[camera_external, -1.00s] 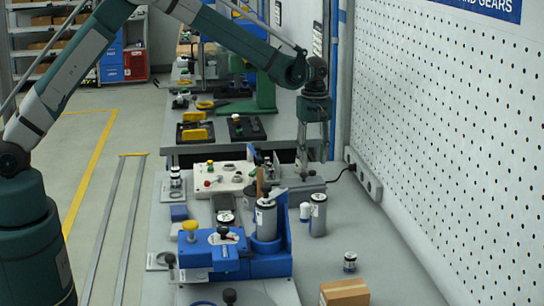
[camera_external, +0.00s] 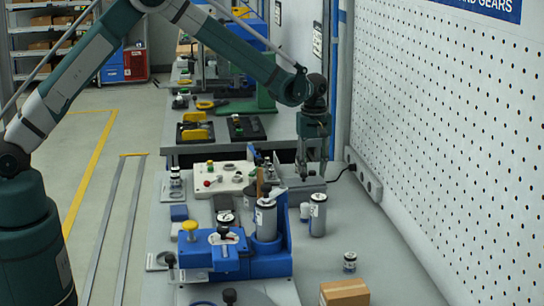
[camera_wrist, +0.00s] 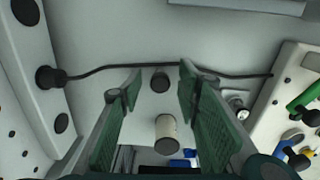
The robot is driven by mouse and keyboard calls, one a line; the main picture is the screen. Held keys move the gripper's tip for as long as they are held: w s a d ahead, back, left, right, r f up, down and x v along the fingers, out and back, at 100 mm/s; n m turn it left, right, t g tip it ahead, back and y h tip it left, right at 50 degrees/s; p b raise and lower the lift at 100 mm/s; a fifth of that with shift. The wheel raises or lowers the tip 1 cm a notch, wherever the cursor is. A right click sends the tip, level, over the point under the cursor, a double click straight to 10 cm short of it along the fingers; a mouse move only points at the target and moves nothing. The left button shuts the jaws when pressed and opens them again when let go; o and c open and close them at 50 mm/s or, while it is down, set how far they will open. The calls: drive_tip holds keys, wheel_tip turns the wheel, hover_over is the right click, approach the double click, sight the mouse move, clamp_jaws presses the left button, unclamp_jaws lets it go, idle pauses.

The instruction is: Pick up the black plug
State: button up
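The black plug (camera_wrist: 48,77) sits in a white power strip (camera_wrist: 30,85) at the left of the wrist view, with a thin black cable running right from it. In the external view the plug (camera_external: 352,167) is small at the far end of the strip (camera_external: 364,182) along the wall. My gripper (camera_wrist: 155,86) is open with nothing held. The plug lies outside the fingers, to their left in the wrist view. In the external view my gripper (camera_external: 313,173) is above the table's far end, left of the plug.
A grey block (camera_external: 309,183) lies beneath my gripper. A white button panel (camera_external: 225,179) stands left of it. A blue fixture (camera_external: 245,262), grey cylinders (camera_external: 318,216) and a cardboard box (camera_external: 344,292) are nearer. The perforated wall (camera_external: 450,130) bounds the right.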

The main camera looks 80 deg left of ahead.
drive_tip(key=shift+f, duration=0.75)
drive_tip(key=shift+c, duration=0.2)
drive_tip(key=c, duration=0.8)
